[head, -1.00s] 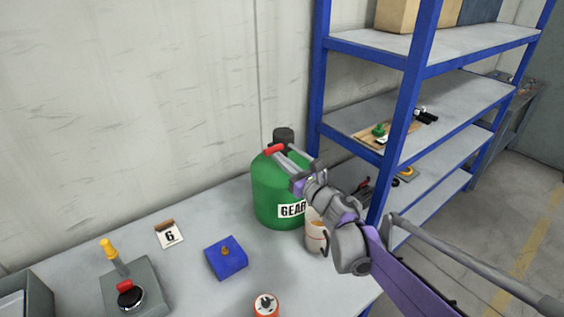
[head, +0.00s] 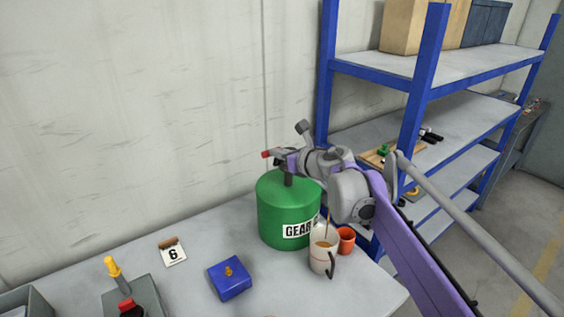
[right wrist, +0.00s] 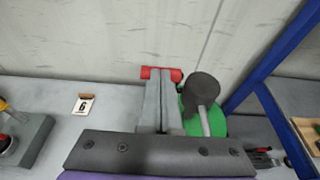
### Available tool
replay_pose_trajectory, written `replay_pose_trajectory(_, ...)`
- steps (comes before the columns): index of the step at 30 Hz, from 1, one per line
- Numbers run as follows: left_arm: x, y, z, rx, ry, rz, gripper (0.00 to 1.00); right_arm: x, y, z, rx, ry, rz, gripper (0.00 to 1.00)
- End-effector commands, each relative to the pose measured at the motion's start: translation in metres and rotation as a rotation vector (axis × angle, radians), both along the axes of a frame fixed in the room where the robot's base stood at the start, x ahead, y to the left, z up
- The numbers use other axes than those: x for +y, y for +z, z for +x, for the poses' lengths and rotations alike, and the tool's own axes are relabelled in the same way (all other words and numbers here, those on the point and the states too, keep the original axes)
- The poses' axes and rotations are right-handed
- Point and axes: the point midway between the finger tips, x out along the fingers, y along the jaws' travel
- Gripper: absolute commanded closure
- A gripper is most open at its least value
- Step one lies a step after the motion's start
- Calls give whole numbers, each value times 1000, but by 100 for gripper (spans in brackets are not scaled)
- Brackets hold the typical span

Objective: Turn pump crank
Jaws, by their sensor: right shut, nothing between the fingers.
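The green drum (head: 285,205) labelled GEAR stands on the workbench and also shows in the right wrist view (right wrist: 215,122). The red crank handle (head: 265,154) shows above the drum. In the right wrist view the handle (right wrist: 176,75) lies crosswise at my fingertips. My right gripper (head: 280,156) is shut, with nothing between its fingers. The dark pump head (right wrist: 203,88) is to the right of the fingers. A clear jug (head: 320,262) with amber liquid stands in front of the drum, a thin brown stream above it. My arm hides part of the pump. My left gripper is not in view.
A blue block (head: 230,282) with a brass knob, a number 6 card (head: 173,254) and a grey box with a yellow lever (head: 113,268) are on the bench. An orange cup (head: 347,235) is by the jug. Blue-framed shelving (head: 414,105) stands at right.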

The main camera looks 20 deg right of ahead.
Motion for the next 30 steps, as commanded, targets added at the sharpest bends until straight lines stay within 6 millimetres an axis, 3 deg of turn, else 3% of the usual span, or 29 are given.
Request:
replay_pose_trajectory(17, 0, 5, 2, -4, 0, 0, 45, 17, 21, 45, -2, 1, 1, 100)
replay_pose_trajectory(30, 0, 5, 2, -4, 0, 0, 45, 17, 21, 47, -2, 0, 1, 100)
